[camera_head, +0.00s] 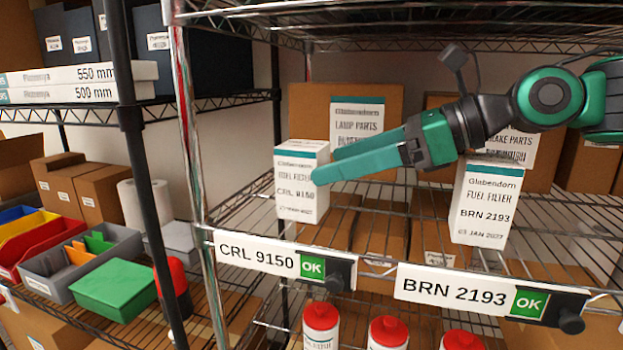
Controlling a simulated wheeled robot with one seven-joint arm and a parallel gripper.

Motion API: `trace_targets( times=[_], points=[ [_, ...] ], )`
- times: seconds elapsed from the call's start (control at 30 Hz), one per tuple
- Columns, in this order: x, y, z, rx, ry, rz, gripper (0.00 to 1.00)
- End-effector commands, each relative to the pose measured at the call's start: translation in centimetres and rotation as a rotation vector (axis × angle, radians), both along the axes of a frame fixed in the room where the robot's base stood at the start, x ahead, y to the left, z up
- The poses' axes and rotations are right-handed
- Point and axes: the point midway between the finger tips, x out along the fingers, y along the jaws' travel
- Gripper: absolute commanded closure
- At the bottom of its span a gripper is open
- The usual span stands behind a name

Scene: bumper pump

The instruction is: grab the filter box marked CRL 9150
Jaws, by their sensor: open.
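The filter box marked CRL 9150 (290,202) is white with a teal stripe and stands upright on the wire shelf, left of centre. It is above the label CRL 9150 (255,257) on the shelf edge. My gripper (325,166) comes in from the right with its long teal fingers pointing left. The fingers are parted, and the nearer one overlaps the box's right side in the picture. I cannot tell whether it touches the box. The jaws hold nothing that I can see.
A similar white box marked BRN 2193 (485,205) stands to the right, below my arm. A brown LAMP PARTS carton (395,105) is behind the gripper. A chrome shelf post (193,150) is at the left. Red-capped bottles (320,318) stand on the shelf below.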

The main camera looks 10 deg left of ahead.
Motion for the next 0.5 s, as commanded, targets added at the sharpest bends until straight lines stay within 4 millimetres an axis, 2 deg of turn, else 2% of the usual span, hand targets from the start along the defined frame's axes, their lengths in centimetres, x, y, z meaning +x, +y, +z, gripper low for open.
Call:
trace_targets(
  times=[0.37,0.5],
  points=[
    [0.4,2.7,-1.4,-0.004,0.02,-0.005,0.25],
    [1.0,4.6,-2.1,-0.004,0.021,-0.003,0.25]
  ],
)
